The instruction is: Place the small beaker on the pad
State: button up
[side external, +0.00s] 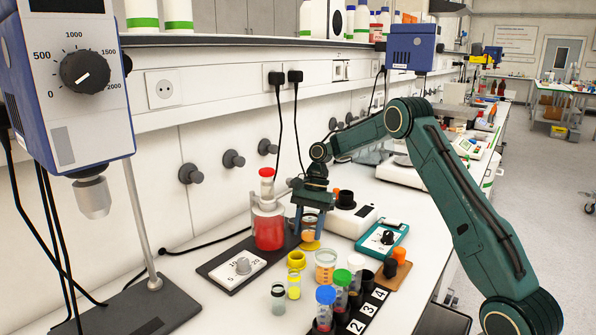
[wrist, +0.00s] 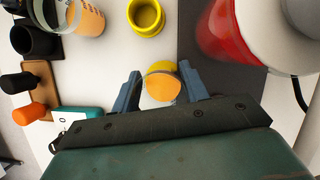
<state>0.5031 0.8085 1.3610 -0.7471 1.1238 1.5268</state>
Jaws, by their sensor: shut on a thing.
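My gripper (side external: 311,228) is shut on the small beaker (side external: 308,236), a clear cup with orange contents. In the wrist view the two blue fingers (wrist: 160,82) stand on either side of the beaker (wrist: 161,88), and its rim and orange inside show between them. A round yellow patch (side external: 310,246) shows directly under the beaker in the side view. It may be the pad. I cannot tell whether the beaker touches it. The fingers hide part of the beaker's sides.
A yellow cup (side external: 297,259), a larger orange-filled beaker (side external: 325,266) and capped tubes (side external: 341,290) stand in front. A teal device (side external: 383,240) is to the right.

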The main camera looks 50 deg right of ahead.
aim_at(311, 214)
jog(key=shift+f, duration=0.35)
jog(key=shift+f, duration=0.3)
dwell(0.4)
jog(key=o, duration=1.1)
jog(key=shift+o, duration=0.2)
jog(key=shift+v, duration=3.1)
jog(key=shift+w+d+r, duration=0.1)
jog(key=shift+d+r, duration=0.05)
jog(key=shift+r, duration=0.35)
jog(key=shift+r, duration=0.1)
